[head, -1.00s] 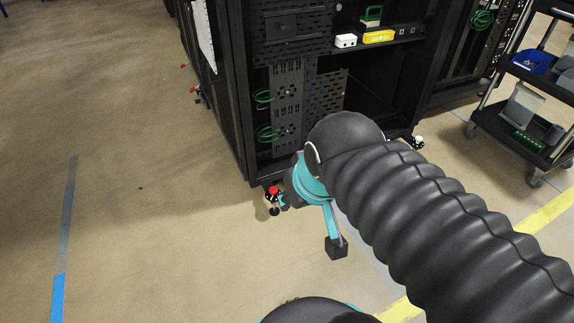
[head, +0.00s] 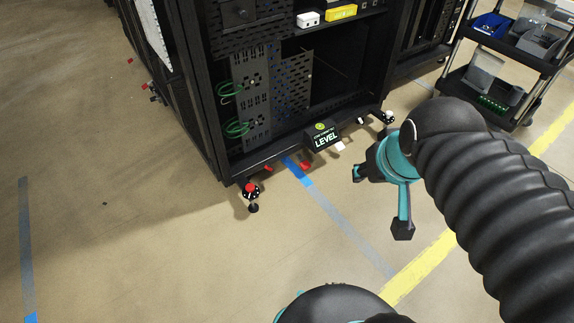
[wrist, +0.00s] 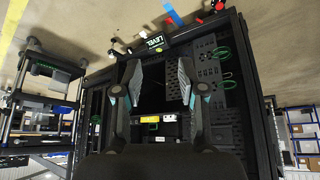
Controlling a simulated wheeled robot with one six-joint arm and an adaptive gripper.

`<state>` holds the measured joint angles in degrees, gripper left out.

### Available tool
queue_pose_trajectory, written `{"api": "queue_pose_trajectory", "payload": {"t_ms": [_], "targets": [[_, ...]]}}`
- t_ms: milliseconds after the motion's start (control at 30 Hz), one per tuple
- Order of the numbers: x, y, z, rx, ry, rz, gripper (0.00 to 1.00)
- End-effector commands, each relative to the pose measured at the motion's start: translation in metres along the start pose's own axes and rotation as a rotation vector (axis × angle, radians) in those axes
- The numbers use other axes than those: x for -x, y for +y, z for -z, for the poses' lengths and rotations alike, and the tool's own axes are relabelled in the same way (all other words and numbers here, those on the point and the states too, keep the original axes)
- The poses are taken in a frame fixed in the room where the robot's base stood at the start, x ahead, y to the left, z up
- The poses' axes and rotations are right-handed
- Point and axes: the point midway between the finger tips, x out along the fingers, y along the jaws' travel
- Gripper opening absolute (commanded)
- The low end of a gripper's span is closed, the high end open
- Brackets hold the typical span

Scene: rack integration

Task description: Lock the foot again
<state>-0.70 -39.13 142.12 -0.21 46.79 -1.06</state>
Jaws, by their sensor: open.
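The black rack (head: 225,165) stands on levelling feet. The front left foot (head: 250,190) has a red top and a black round base on the floor. The front right foot (head: 388,117) has a white top. A sign reading LEVEL (head: 323,136) is at the rack's lower front edge, with a red tab (head: 305,165) and a white tab (head: 339,145) near it. My gripper (head: 358,173) is in front of the rack, right of the red-topped foot and apart from it. In the wrist view, upside down, my gripper (wrist: 161,80) is open and empty, facing the rack.
Blue tape (head: 292,167) and a yellow line (head: 430,265) mark the floor. A cart with bins (head: 500,75) stands at the right. Open floor lies left of the rack. Green cables (head: 237,128) hang in the rack.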

Motion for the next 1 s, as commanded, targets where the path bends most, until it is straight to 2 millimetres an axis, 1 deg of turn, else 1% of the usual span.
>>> {"api": "queue_pose_trajectory", "payload": {"t_ms": [33, 167, 200, 267, 300, 367, 400, 467, 500, 567, 733, 767, 800, 867, 900, 967, 1000], "targets": [[-0.013, -0.002, 0.011, 0.018, 0.01, 0.003, 0.4], [-0.047, -0.006, 0.051, 0.072, 0.071, 0.005, 0.4], [-0.059, -0.008, 0.065, 0.091, 0.094, 0.006, 0.4], [-0.077, -0.01, 0.083, 0.116, 0.125, 0.006, 0.4], [-0.089, -0.012, 0.095, 0.134, 0.148, 0.006, 0.4], [-0.109, -0.015, 0.112, 0.159, 0.179, 0.006, 0.4], [-0.122, -0.017, 0.122, 0.177, 0.201, 0.006, 0.4], [-0.142, -0.022, 0.137, 0.203, 0.233, 0.006, 0.4], [-0.156, -0.025, 0.147, 0.222, 0.254, 0.007, 0.4], [-0.177, -0.03, 0.16, 0.248, 0.287, 0.008, 0.4], [-0.239, -0.047, 0.19, 0.321, 0.38, 0.01, 0.4], [-0.251, -0.051, 0.194, 0.333, 0.398, 0.01, 0.4], [-0.266, -0.055, 0.199, 0.35, 0.419, 0.011, 0.4], [-0.288, -0.062, 0.205, 0.374, 0.453, 0.011, 0.4], [-0.304, -0.067, 0.208, 0.39, 0.474, 0.011, 0.4], [-0.326, -0.074, 0.212, 0.414, 0.509, 0.012, 0.4], [-0.342, -0.079, 0.213, 0.43, 0.531, 0.013, 0.4]]}}
